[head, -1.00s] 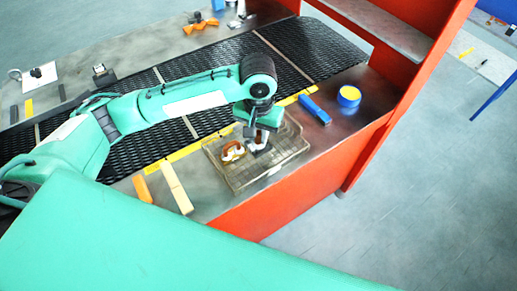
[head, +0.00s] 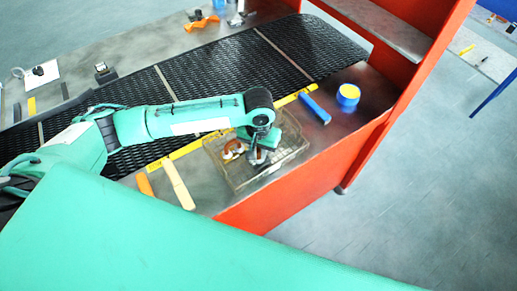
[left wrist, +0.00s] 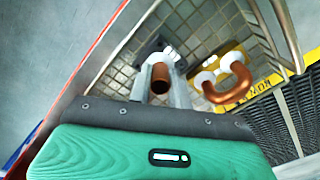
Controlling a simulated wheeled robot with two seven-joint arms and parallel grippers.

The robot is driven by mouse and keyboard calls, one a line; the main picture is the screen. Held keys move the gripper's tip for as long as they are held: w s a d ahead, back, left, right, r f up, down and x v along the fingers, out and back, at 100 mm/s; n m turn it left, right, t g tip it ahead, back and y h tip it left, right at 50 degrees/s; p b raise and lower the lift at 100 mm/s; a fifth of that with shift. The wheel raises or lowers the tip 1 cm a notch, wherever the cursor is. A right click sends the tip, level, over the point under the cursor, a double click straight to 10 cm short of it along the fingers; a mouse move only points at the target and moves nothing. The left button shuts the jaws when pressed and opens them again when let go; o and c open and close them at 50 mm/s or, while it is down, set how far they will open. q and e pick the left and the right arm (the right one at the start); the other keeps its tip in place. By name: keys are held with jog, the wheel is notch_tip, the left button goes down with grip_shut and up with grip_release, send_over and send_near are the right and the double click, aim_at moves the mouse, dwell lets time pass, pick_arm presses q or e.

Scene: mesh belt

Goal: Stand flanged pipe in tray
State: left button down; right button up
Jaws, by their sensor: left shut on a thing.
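My left gripper (left wrist: 163,85) is shut on a flanged pipe (left wrist: 162,68), whose round copper-brown end shows between the pale fingers in the left wrist view. In the head view the gripper (head: 257,153) is low over the right part of the wire tray (head: 246,186), and the arm hides most of the held pipe. A dark square shape shows below the pipe in the wrist view; I cannot tell whether the pipe touches the tray floor. A curved copper piece with white ends (left wrist: 230,88) is in the tray beside it. My right gripper is not in view.
The black mesh belt (head: 220,72) runs behind. The orange bench edge is close in front.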

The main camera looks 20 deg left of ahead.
aim_at(258, 150)
pick_arm(q)
jog(key=c, duration=1.3)
grip_release()
jog(key=shift+r, duration=0.1)
notch_tip(258, 150, up, 12)
jog(key=b, duration=0.3)
